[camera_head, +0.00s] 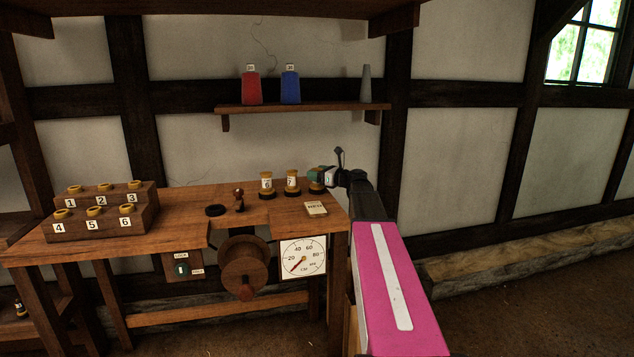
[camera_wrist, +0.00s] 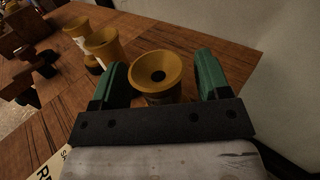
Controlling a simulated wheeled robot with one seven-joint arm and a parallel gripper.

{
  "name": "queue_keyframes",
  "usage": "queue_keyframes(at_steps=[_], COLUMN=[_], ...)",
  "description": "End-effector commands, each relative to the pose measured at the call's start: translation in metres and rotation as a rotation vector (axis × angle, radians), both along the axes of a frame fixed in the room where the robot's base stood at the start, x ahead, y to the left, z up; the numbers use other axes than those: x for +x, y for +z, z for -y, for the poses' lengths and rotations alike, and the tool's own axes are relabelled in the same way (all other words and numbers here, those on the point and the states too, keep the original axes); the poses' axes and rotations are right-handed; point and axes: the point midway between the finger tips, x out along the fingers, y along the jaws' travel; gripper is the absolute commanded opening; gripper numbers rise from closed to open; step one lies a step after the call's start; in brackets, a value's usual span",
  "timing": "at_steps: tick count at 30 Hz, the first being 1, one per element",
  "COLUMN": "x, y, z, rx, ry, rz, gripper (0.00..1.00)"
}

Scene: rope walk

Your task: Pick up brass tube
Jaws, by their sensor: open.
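A brass tube (camera_wrist: 158,65) with a flared mouth and dark hole stands upright on the wooden bench, between the two green fingers of my gripper (camera_wrist: 160,80) in the wrist view. The fingers are open, one on each side of it, with a gap visible near its rim. In the head view my gripper (camera_head: 318,175) is at the bench's right end and largely hides this tube. Two similar brass tubes with white labels stand to its left, the nearer one (camera_head: 292,180) and the farther one (camera_head: 266,183); they also show in the wrist view (camera_wrist: 104,46).
A small lettered block (camera_head: 315,208) lies in front of the tubes. A numbered rack (camera_head: 98,212) with brass-topped pieces stands at the bench's left. A wooden wheel (camera_head: 245,262) and dial (camera_head: 303,257) are at the bench front. A shelf (camera_head: 300,107) with red and blue spools is above.

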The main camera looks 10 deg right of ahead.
Motion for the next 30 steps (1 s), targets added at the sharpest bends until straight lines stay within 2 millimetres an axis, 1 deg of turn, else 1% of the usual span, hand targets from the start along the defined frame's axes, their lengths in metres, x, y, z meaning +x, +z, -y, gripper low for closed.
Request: queue_keyframes(at_steps=[5,6,8,9,10,11,18,22,26,30], x=[0.000,0.000,0.000,0.000,0.000,0.000,0.000,0.000,0.000,0.000], y=[0.000,0.000,0.000,0.000,0.000,0.000,0.001,0.008,0.025,0.050], z=[0.000,0.000,0.000,0.000,0.000,0.000,0.000,0.000,0.000,0.000], rx=[0.000,0.000,0.000,0.000,0.000,0.000,0.001,0.000,0.000,-0.001], ry=[0.000,0.000,0.000,0.000,0.000,0.000,0.000,0.000,0.000,0.000], rz=[0.000,0.000,0.000,0.000,0.000,0.000,0.001,0.001,0.003,0.004], gripper=[0.70,0.63,0.44,0.31,0.21,0.19,0.19,0.19,0.19,0.19])
